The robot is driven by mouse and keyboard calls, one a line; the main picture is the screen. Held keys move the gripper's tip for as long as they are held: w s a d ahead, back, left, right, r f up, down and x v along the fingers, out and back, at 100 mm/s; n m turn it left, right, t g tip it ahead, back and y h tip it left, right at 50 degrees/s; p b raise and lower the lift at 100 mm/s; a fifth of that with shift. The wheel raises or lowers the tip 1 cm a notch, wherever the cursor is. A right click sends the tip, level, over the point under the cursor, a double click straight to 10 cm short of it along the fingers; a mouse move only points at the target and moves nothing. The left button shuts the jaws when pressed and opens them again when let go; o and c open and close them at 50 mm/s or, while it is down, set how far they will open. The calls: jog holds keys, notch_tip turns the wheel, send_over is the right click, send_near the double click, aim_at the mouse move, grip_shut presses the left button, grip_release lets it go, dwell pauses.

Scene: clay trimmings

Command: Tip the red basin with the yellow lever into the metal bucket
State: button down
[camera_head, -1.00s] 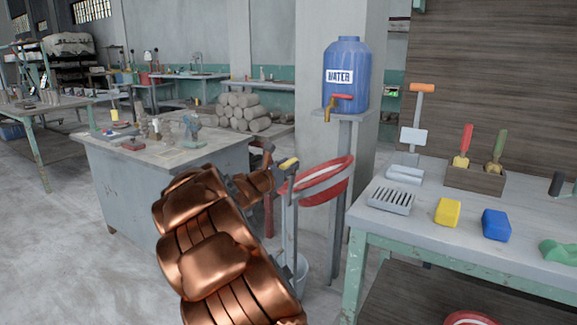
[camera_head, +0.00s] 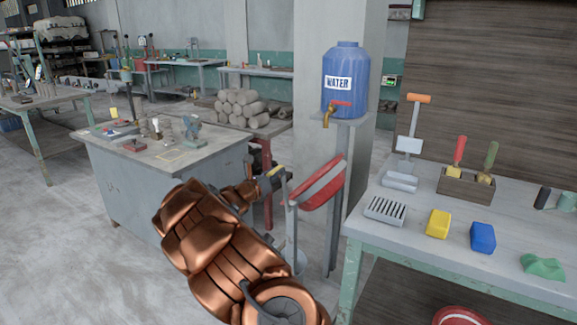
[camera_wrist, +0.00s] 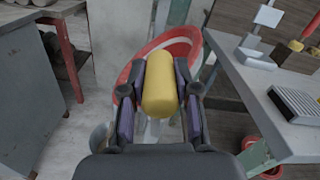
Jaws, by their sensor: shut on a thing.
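The red basin (camera_head: 320,187) hangs on a grey stand below the water tank and is steeply tilted, its upper end to the right. In the head view my gripper (camera_head: 274,178) is at the left of the basin, and only a bit of yellow shows. The metal bucket (camera_head: 298,262) stands on the floor below, mostly hidden by my arm and the stand.
A blue water tank (camera_head: 346,80) with a tap stands on a post behind the basin. A workbench (camera_head: 410,228) with sponges, a soap rack and tools is close on the right. A grey cabinet table (camera_head: 130,205) stands left.

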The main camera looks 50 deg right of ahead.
jog(key=shift+w+a+r+p, duration=0.1)
jog(key=shift+w+r+p, duration=0.1)
jog(key=shift+w+p, duration=0.25)
jog(key=shift+w+f, duration=0.45)
jog(key=shift+w, duration=0.25)
jog(key=c, duration=0.8)
grip_release()
jog(key=shift+c, duration=0.2)
jog(key=shift+a, duration=0.1)
jog(key=s+a, duration=0.1)
jog(key=a, duration=1)
jog(key=shift+s+a, duration=0.2)
jog(key=shift+a, duration=0.2)
